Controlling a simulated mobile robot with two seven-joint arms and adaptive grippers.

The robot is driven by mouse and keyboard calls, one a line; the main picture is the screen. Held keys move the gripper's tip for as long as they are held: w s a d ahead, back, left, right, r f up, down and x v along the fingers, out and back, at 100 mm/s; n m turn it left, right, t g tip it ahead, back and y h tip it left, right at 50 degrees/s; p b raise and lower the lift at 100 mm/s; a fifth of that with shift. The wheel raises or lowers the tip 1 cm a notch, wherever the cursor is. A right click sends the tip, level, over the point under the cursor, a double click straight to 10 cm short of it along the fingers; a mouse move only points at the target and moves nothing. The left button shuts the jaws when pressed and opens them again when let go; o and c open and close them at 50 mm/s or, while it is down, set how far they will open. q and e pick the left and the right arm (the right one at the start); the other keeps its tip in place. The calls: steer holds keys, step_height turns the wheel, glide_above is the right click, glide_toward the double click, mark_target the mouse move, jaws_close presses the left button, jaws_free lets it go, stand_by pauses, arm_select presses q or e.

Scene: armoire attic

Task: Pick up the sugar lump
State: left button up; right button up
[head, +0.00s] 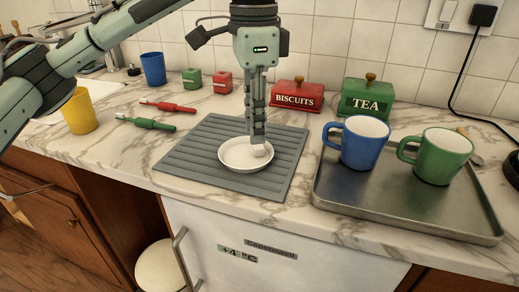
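The sugar lump (259,151) is a small white block. It shows at the right inside of a white saucer (234,162), which sits on a grey ridged mat (205,150). My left gripper (259,139) points straight down over the saucer, with its fingertips right at the top of the lump. The fingers line up in this view, so the gap between them is hidden. I cannot tell whether they grip the lump or only stand over or around it. My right gripper is not in view.
A metal tray (395,213) with a blue mug (357,143) and a green mug (437,157) stands right of the mat. Red BISCUITS (297,98) and green TEA (367,99) boxes are behind.

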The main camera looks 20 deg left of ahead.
mark_target(255, 147)
arm_select(q)
steer(key=shift+f, duration=1.95)
steer(key=shift+w, duration=0.1)
steer(key=c, duration=0.5)
steer(key=shift+o, duration=0.2)
steer(key=shift+r, duration=0.2)
